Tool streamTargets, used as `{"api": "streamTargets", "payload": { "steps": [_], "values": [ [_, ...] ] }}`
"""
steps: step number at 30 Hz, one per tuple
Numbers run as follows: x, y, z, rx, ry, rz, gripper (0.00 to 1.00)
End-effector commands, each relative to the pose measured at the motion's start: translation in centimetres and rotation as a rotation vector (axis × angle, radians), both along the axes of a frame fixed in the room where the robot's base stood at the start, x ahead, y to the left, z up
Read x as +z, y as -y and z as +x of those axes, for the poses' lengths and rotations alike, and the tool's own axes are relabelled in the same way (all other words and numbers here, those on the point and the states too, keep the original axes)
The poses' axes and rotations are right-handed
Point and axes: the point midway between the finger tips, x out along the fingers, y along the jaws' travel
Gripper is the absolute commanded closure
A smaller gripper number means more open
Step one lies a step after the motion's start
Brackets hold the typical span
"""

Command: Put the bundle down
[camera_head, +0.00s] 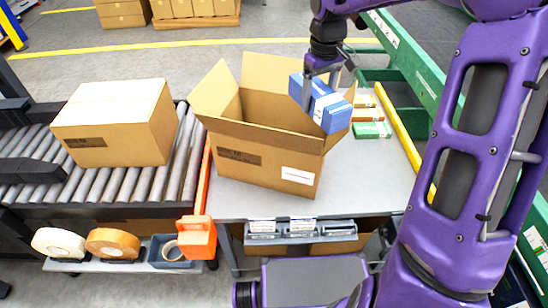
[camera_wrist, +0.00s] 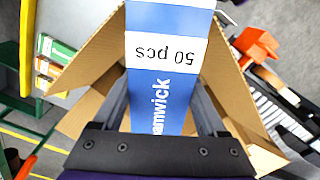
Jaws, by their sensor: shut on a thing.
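The bundle (camera_head: 331,108) is a blue block with a white band, held tilted above the right side of the open cardboard box (camera_head: 262,150). In the wrist view the bundle (camera_wrist: 165,90) shows "50 pcs" on its white band and lies between the two fingers. My gripper (camera_head: 322,75) is shut on the bundle. The box stands on a grey table with its flaps spread open. The wrist view shows parts of the box's flaps (camera_wrist: 98,58) around the bundle. The box's floor is mostly hidden.
A closed carton (camera_head: 118,125) sits on the roller conveyor (camera_head: 90,187) at left. Several small coloured bundles (camera_head: 368,115) lie right of the box beside a yellow rail (camera_head: 398,130). Tape rolls (camera_head: 112,243) and an orange tool (camera_head: 198,238) are at the front left.

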Motion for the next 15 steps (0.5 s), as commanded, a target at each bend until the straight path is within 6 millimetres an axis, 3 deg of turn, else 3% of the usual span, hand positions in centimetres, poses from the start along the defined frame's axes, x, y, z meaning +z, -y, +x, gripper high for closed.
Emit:
{"api": "streamTargets", "payload": {
  "steps": [8,15],
  "values": [
    [-2.3,-1.1,2.6,0.319,0.015,0.009,1.00],
    [-5.7,-2.6,5.3,0.708,0.026,0.014,1.00]
  ]
}}
